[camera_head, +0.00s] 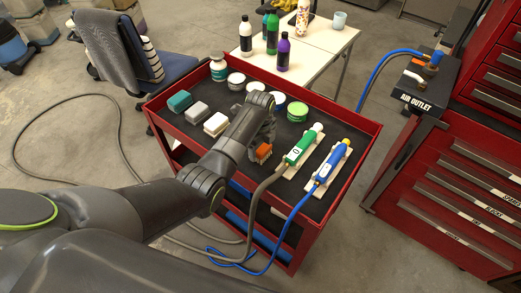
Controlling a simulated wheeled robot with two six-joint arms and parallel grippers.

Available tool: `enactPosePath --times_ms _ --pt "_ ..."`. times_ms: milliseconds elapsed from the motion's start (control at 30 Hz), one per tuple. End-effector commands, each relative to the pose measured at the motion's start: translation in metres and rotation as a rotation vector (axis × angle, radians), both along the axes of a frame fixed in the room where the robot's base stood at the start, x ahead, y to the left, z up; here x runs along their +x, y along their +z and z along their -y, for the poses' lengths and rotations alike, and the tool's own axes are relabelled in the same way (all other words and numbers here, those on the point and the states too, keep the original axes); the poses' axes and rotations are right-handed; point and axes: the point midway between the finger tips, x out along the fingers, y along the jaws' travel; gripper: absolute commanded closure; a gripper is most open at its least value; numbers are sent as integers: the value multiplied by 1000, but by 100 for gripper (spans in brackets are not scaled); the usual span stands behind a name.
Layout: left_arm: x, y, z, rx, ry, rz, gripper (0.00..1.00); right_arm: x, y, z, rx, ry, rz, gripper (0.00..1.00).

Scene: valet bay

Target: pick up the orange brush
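The orange brush (263,152) is on the dark top of the red tool cart (345,118), partly hidden by my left arm. Only a small orange block with a darker edge shows. My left gripper (268,136) is over the cart, right by the brush. Its fingers are small, dark and partly covered by the wrist, so I cannot tell whether they are around the brush or only beside it. My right gripper is not in view.
A green tool (302,146) and a blue tool (332,163) with hoses lie right of the brush. Sponge-like blocks (215,124) and round tins (298,111) stand around it. A red cabinet (455,190) is at the right, a white table (318,42) behind.

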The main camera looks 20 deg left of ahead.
Motion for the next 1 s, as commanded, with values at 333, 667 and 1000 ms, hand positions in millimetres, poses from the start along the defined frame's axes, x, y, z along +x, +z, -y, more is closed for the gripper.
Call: enactPosePath --times_ms 333,667,1000 --pt "0 0 0 0 0 0 65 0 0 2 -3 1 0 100" --pt "1 25 0 -1 0 5 65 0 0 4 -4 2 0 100" --pt "1 86 0 0 0 4 65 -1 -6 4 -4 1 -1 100"
